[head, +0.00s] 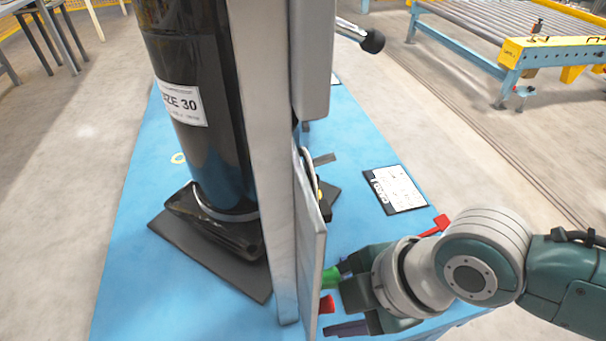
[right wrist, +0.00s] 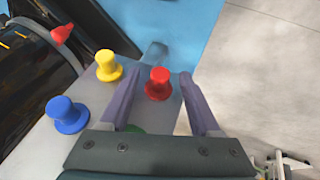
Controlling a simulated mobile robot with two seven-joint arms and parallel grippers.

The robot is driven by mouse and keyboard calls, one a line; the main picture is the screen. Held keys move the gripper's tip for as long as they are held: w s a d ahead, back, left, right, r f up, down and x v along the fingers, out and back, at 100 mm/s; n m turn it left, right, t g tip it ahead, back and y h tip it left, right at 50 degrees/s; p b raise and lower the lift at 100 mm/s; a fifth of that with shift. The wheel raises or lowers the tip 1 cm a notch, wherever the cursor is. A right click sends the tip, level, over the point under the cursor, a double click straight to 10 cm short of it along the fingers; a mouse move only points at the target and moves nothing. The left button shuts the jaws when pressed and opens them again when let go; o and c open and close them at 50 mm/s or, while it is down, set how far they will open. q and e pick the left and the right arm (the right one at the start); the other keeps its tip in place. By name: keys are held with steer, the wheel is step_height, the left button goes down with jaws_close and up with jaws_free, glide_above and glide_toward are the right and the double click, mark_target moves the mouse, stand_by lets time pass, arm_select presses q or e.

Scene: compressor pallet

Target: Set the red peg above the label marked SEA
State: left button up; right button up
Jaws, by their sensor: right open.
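The red peg (right wrist: 158,83) stands on a grey panel in the right wrist view, between the two fingertips of my right gripper (right wrist: 161,78). The fingers are apart, with a gap visible on each side of the peg. In the head view, my right gripper (head: 338,298) is open at the right side of the upright grey panel (head: 311,235). A red piece (head: 327,304) and a green piece (head: 330,277) show there at the panel. No label marked SEA can be read in either view. My left gripper is not in view.
A yellow peg (right wrist: 108,67) and a blue peg (right wrist: 67,115) stand left of the red peg. Another red part (right wrist: 62,33) is at upper left. A black cylinder (head: 195,110) stands behind the panel on the blue pallet (head: 130,235). A printed card (head: 395,190) lies on the pallet.

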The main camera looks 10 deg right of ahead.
jaws_close()
stand_by(0.9)
stand_by(1.3)
